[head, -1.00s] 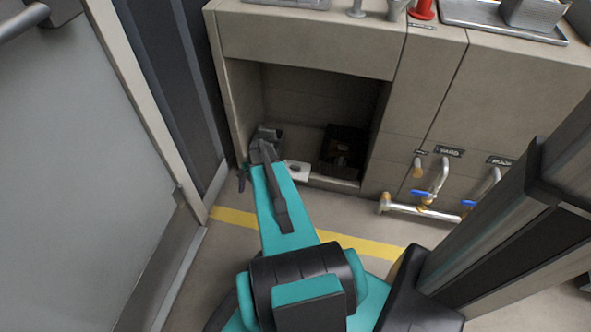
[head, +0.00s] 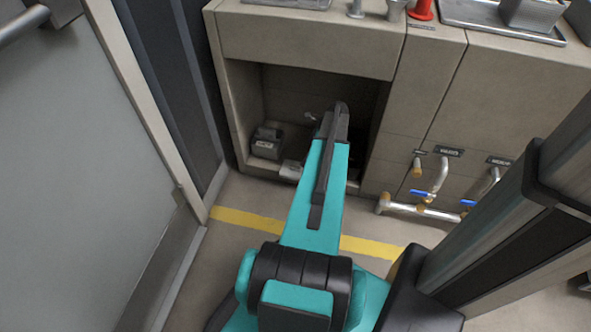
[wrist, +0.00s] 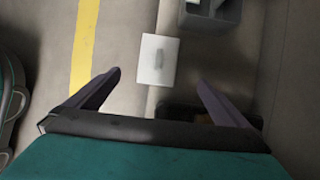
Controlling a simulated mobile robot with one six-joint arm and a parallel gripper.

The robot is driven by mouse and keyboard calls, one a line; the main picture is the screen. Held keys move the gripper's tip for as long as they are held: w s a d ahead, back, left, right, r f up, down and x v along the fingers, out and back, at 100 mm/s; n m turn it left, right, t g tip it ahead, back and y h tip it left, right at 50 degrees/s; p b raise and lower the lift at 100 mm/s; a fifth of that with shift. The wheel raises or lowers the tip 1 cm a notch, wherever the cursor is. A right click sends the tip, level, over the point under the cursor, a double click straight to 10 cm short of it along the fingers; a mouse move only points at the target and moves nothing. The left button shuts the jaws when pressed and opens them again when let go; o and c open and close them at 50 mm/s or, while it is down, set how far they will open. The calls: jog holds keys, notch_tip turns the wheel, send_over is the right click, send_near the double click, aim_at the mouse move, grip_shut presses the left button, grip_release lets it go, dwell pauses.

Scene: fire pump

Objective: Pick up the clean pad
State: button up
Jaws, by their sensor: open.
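In the head view the white plate (head: 290,170) is partly hidden by my arm. My gripper (wrist: 159,77) is open and empty, its two dark fingers apart to the left and right of the plate's near edge in the wrist view. It appears above the plate, not touching it. In the head view my arm largely hides the gripper.
A grey box (head: 267,143) stands left of the plate in the recess; it also shows in the wrist view (wrist: 212,18). A dark open bin (wrist: 178,107) lies on the other side, near the right finger.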

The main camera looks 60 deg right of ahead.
jog(key=shift+w+f, duration=0.1)
jog(key=b, duration=0.3)
send_over(296, 167)
jog(key=s, duration=0.2)
jog(key=shift+d+f, duration=0.2)
jog(key=shift+f, duration=1.75)
jog(key=shift+d+f, duration=0.2)
jog(key=shift+f, duration=1.75)
jog(key=shift+b+x, duration=1.25)
jog(key=shift+x, duration=1.3)
jog(key=shift+a, duration=0.1)
jog(key=c, duration=1.1)
